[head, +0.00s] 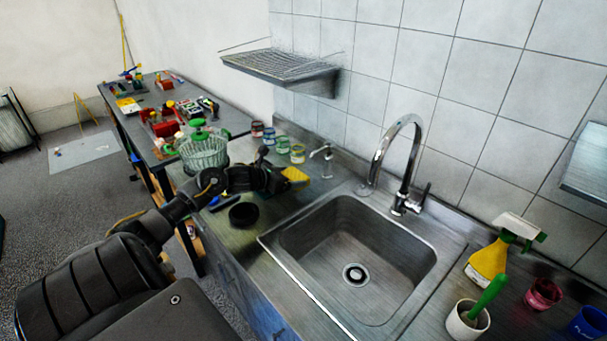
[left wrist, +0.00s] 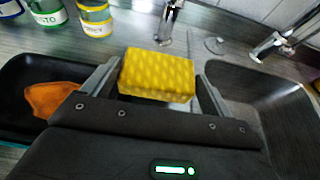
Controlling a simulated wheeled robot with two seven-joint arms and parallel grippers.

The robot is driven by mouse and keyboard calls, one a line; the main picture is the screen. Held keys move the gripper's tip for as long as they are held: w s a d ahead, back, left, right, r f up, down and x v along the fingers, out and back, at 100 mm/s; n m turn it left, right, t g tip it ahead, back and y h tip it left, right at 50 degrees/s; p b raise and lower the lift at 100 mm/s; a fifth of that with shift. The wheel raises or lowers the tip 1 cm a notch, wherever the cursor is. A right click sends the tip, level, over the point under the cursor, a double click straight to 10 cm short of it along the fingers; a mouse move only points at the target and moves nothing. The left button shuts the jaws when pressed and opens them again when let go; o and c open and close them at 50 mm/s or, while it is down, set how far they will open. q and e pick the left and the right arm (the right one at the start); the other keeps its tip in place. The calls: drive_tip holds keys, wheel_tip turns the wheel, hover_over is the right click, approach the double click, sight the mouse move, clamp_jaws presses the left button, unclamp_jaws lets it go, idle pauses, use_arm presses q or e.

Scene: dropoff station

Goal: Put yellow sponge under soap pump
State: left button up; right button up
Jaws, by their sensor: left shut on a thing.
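The yellow sponge (head: 295,174) is between the fingers of my left gripper (head: 284,182), above the counter left of the sink. In the left wrist view the sponge (left wrist: 156,73) sits between the two fingers (left wrist: 155,88), which are shut on its ends. The soap pump (head: 327,160) stands on the counter behind the sink's left corner, just beyond and right of the sponge, apart from it. In the left wrist view the pump (left wrist: 168,22) shows above the sponge; the sponge does not block its spout. My right gripper is not in view.
The sink (head: 355,250) and tall faucet (head: 402,160) are to the right. Several jars (head: 283,144) stand behind my gripper. A black tray (left wrist: 18,78) with an orange thing (left wrist: 52,98) lies left of it.

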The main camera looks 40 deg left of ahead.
sight(304, 176)
use_arm(q)
drive_tip(key=w, duration=0.1)
drive_tip(key=w+d, duration=0.1)
drive_tip(key=w, duration=0.1)
drive_tip(key=w+r+p, duration=0.1)
drive_tip(key=shift+w+d, duration=0.25)
drive_tip(key=shift+w, duration=0.15)
drive_tip(key=shift+w+f, duration=0.2)
drive_tip(key=shift+f, duration=0.05)
drive_tip(key=shift+w+a+r+p, duration=0.1)
drive_tip(key=shift+w+a+p, duration=0.1)
drive_tip(key=shift+w+p, duration=0.1)
wheel_tip(304, 176, down, 2)
drive_tip(key=shift+d+f+p, duration=0.1)
drive_tip(key=shift+f+p, duration=0.05)
drive_tip(key=shift+p, duration=0.6)
drive_tip(key=shift+f, duration=0.65)
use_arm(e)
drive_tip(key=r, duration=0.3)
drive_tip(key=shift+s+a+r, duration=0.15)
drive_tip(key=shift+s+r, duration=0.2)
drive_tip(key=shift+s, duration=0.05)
use_arm(q)
drive_tip(key=shift+f, duration=0.1)
